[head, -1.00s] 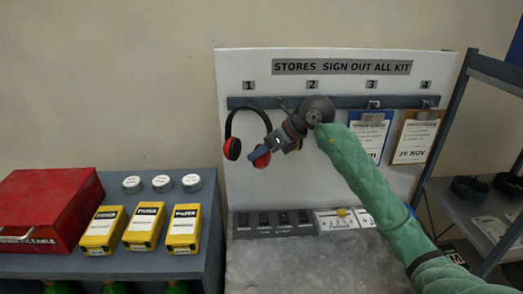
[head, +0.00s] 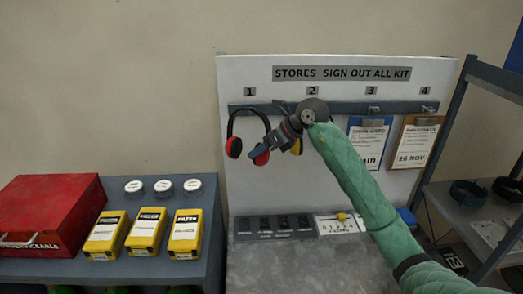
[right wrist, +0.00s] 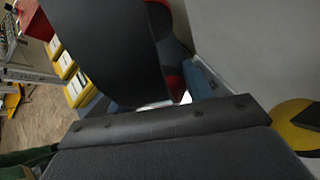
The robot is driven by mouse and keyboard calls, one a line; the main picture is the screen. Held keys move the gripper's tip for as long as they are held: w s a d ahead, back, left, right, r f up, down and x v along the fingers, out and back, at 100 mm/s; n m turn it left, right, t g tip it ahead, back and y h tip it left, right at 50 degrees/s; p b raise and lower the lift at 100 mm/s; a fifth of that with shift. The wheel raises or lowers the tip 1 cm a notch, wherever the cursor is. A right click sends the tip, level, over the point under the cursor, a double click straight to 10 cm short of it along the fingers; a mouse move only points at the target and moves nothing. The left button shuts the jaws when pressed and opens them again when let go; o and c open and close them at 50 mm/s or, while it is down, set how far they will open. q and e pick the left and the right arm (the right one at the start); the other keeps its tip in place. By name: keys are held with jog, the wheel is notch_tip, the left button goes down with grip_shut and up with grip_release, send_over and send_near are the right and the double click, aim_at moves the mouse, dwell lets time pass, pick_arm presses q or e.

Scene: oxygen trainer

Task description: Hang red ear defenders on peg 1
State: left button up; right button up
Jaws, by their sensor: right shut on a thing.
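The red ear defenders (head: 235,123) are upright at the rail, below the label "1" (head: 249,91). Their dark headband arches across the rail near peg 1; I cannot tell if it rests on the peg. The left cup (head: 233,147) hangs free against the white board. My right gripper (head: 258,152) is shut on the ear defenders at the right cup (head: 262,158), partly covering it. In the right wrist view dark gripper parts fill the middle, with some red (right wrist: 174,84) behind them. My left gripper is not in view.
A yellow thing (head: 297,146) shows behind my right gripper near label 2. Clipboards (head: 368,142) hang under 3 and 4. A switch panel (head: 275,227) is at the board's foot. Yellow filter boxes (head: 185,236) and a red case (head: 45,215) stand left; a shelf rack stands right.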

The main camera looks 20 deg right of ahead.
jog(key=shift+w+d+f+p, duration=0.1)
jog(key=shift+w+d+p, duration=0.1)
jog(key=shift+w, duration=0.4)
jog(key=shift+w+d+p, duration=0.15)
jog(key=shift+w+p, duration=0.05)
jog(key=shift+w, duration=0.4)
jog(key=shift+w+d+f+b, duration=0.15)
jog(key=shift+w+f+b, duration=0.4)
jog(key=shift+b, duration=0.35)
jog(key=shift+f+b, duration=0.2)
jog(key=shift+b, duration=0.25)
jog(key=shift+w, duration=0.1)
jog(key=o, duration=1.2)
jog(key=shift+w, duration=0.1)
jog(key=shift+o, duration=0.2)
jog(key=shift+d, duration=0.1)
